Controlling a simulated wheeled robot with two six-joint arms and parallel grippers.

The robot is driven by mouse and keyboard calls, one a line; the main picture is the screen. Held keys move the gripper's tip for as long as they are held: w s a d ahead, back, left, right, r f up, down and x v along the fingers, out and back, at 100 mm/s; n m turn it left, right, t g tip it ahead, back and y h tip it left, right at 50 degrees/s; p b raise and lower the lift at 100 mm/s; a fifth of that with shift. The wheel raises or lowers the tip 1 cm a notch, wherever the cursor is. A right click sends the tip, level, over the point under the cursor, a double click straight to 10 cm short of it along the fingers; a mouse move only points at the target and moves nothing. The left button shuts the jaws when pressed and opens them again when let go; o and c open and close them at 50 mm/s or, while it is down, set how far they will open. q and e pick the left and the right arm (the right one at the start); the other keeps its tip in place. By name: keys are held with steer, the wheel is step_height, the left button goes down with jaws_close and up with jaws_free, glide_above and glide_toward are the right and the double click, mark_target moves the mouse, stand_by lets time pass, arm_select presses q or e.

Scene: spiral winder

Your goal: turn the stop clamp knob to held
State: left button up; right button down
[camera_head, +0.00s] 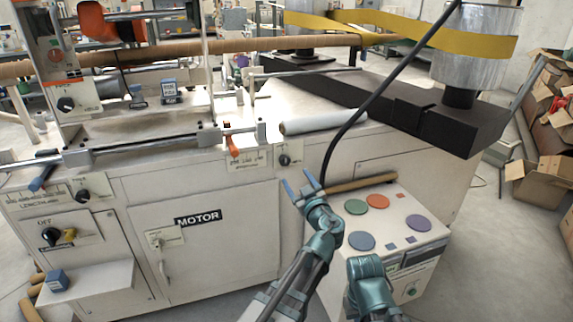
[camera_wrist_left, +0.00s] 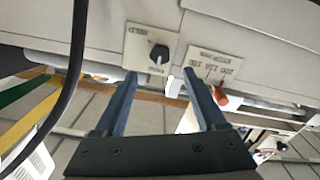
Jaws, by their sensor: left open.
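A small black knob (camera_head: 285,159) sits on a pale label plate on the front of the cream machine. In the left wrist view the knob (camera_wrist_left: 159,53) shows upside down, with small lettering on its plate too blurred to read surely. My left gripper (camera_head: 300,184) is open and empty, just below the knob in the head view. In the left wrist view its blue fingers (camera_wrist_left: 160,74) point at the knob, one tip to each side, apparently short of it. A teal part of my other arm shows at the lower right, but its fingers do not.
An orange lever (camera_head: 233,147) hangs beside a numbered scale plate (camera_head: 250,159), left of the knob. A black cable (camera_head: 372,100) runs down near my gripper. A wooden rod (camera_head: 360,184) lies behind the gripper.

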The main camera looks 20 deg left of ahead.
mark_target(286, 163)
arm_select(q)
steer(key=x, duration=1)
steer(key=shift+c, duration=0.3)
jaws_close()
